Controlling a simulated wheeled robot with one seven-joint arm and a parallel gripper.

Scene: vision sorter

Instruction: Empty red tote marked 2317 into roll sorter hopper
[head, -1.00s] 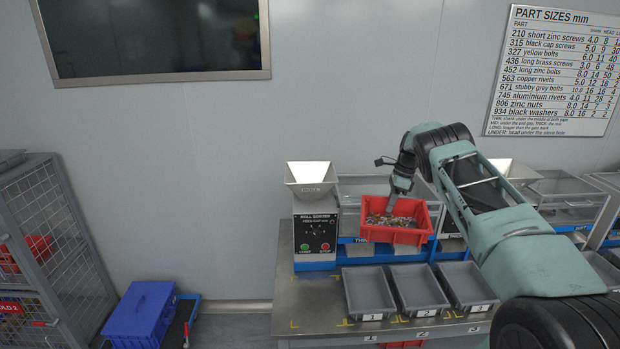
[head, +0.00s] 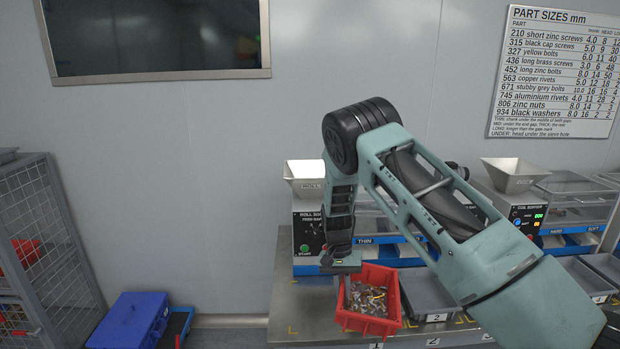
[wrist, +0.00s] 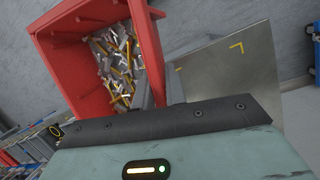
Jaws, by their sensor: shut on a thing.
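A red tote (head: 397,307) full of mixed small metal parts hangs from my gripper in front of the roll sorter, above the bench's front area. My gripper (wrist: 158,98) is shut on the tote's wall; the wrist view shows the red tote (wrist: 80,62) tilted in that picture, with silver and yellow parts (wrist: 120,68) inside. No marking on the tote is readable. The roll sorter (head: 307,236) stands at the bench's left end, partly hidden by my arm. Its pale hopper (head: 303,180) is on top, to the upper left of the tote.
Grey numbered trays (head: 428,290) line the bench front, partly behind the tote. A second sorter with a hopper (head: 514,176) stands at the right. A blue tote (head: 128,318) and a wire cage (head: 38,220) are at the left. The bench's left front corner is bare.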

